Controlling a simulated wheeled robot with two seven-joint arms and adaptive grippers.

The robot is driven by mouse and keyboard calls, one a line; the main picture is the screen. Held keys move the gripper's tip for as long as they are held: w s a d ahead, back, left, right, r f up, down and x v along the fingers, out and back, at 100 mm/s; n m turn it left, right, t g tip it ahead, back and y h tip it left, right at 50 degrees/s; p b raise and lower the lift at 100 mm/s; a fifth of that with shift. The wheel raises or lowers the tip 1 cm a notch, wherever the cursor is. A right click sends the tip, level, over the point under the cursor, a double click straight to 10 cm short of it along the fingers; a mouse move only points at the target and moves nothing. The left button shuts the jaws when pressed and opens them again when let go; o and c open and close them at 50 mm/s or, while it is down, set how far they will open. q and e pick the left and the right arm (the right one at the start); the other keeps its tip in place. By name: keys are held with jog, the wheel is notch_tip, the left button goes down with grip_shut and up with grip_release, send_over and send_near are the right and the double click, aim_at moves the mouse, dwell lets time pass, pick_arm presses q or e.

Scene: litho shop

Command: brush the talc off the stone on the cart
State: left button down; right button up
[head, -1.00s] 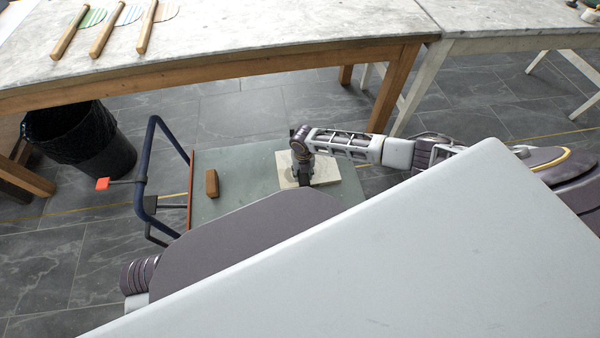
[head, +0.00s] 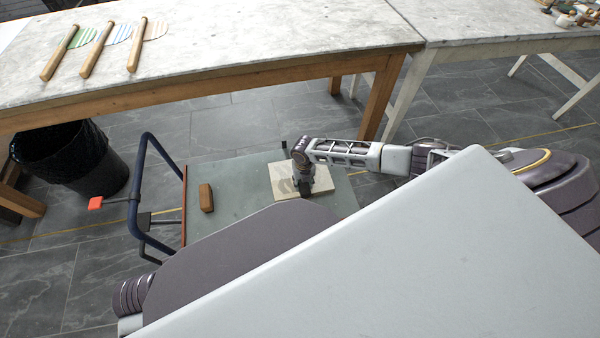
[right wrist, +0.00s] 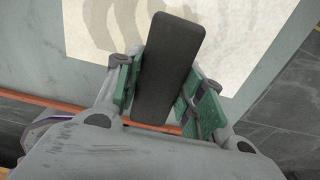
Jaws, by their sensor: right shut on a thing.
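The stone (head: 322,178) is a pale cream slab lying flat on the grey-green cart top (head: 235,173). In the head view a greyer patch shows on its left part. In the right wrist view the stone (right wrist: 245,35) fills the top, with curved greyish-beige marks at its upper left. My right gripper (head: 305,193) is over the stone's near part, pointing down. Its green-padded fingers are shut on a dark, flat, block-like brush (right wrist: 168,65). The brush's lower end is hidden, so contact with the stone cannot be told. My left gripper is out of view.
A brown block (head: 206,197) lies on the cart left of the stone. The cart's blue handle (head: 142,190) stands at the left, beside a black bin (head: 75,165). A long marble-topped table (head: 230,50) with several wooden-handled tools (head: 97,48) stands behind.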

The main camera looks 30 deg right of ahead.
jog(key=shift+s+d+f, duration=0.1)
jog(key=shift+s+d, duration=0.1)
jog(key=shift+d, duration=0.15)
jog(key=shift+s+d+p, duration=0.15)
jog(key=shift+d+p, duration=0.05)
jog(key=shift+d, duration=0.3)
jog(key=shift+s+d+p, duration=0.15)
jog(key=shift+d+p, duration=0.05)
jog(key=shift+d, duration=0.3)
jog(key=shift+s+d, duration=0.15)
jog(key=shift+d, duration=0.4)
jog(key=shift+d, duration=0.1)
jog(key=shift+s+d+p, duration=0.2)
jog(key=shift+d+p, duration=0.05)
jog(key=shift+d, duration=0.45)
jog(key=shift+s+d+p, duration=0.15)
jog(key=shift+d+p, duration=0.05)
jog(key=shift+d, duration=0.5)
jog(key=shift+d, duration=0.15)
jog(key=shift+s+d, duration=0.25)
jog(key=shift+d, duration=0.55)
jog(key=shift+s+d, duration=0.3)
jog(key=shift+d, duration=0.5)
